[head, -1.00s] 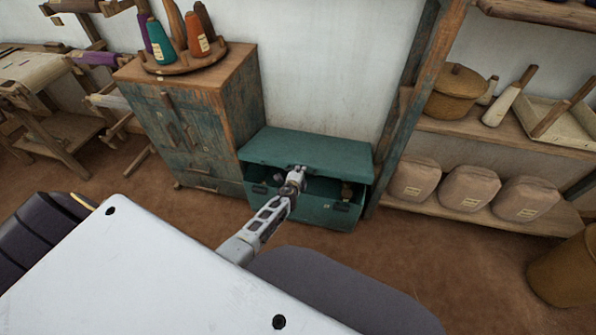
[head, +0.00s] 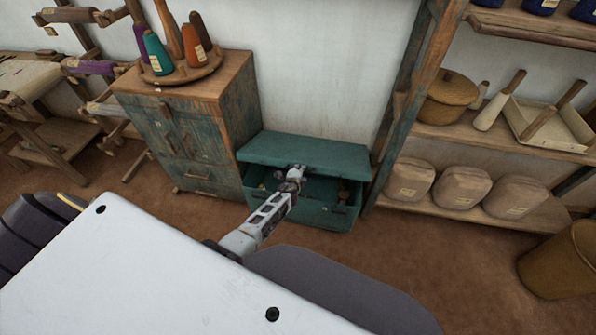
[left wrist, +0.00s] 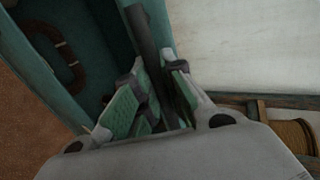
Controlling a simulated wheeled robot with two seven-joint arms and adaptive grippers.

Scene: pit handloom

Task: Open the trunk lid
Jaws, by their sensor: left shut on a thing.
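The green trunk (head: 325,216) stands on the floor against the wall, right of the cabinet. Its lid (head: 310,150) is partly raised, and a gap shows the dark inside with small things in it. My left gripper (head: 297,173) is at the middle of the lid's front edge. In the left wrist view, my left gripper (left wrist: 160,95) is shut on a dark strip at the lid's edge; whether this is a handle or the edge itself I cannot tell. A brown ring-shaped thing (left wrist: 72,65) shows inside the trunk. My right gripper is out of view.
A worn cabinet (head: 190,135) with thread cones (head: 190,48) on top stands close on the trunk's left. A wooden shelf post (head: 405,110) and shelves with wrapped bundles (head: 459,187) stand on its right. Brown floor (head: 440,265) is clear in front.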

